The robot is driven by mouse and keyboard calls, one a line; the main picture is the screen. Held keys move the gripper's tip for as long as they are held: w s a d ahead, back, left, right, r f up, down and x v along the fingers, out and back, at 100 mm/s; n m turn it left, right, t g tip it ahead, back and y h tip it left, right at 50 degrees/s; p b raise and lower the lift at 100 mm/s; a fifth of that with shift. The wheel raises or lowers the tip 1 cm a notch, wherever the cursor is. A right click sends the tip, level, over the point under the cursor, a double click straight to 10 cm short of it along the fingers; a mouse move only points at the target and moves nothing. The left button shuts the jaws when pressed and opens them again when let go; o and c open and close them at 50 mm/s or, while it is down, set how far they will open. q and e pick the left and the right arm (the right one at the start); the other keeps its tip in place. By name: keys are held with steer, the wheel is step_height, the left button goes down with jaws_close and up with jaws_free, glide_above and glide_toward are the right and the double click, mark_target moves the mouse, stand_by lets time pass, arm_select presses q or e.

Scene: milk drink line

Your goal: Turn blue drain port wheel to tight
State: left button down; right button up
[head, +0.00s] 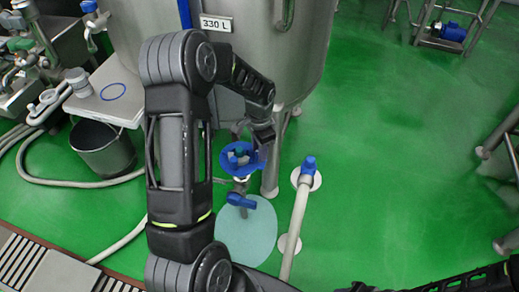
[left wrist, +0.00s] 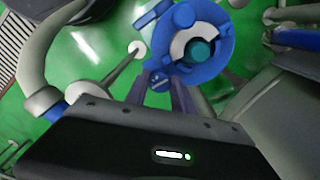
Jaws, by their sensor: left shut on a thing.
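The blue drain port wheel (head: 256,165) is a ring with a teal centre, below the steel tank. In the left wrist view the wheel (left wrist: 217,68) fills the upper middle, with a pale inner ring around its teal hub. My left gripper (head: 264,146) reaches down to the wheel's right side and is shut on its rim. In the left wrist view its fingers (left wrist: 162,88) meet the wheel's lower left edge. The fingertips are partly hidden in the head view. A dark part of my right arm shows at the bottom right; its jaws cannot be made out.
The steel tank (head: 290,60) with its legs stands close behind the wheel. A blue-handled valve (head: 240,201) hangs below it, over a pale round floor patch (head: 250,235). A pale pipe (head: 297,215) with a blue top stands right. A bucket (head: 104,150) stands left. Green floor at right is open.

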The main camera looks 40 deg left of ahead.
arm_select(q)
steer(key=c, duration=1.1)
jaws_free()
steer(key=shift+o, duration=0.2)
step_height(320, 180, up, 8)
steer(key=shift+f, duration=0.1)
steer(key=shift+s, duration=0.1)
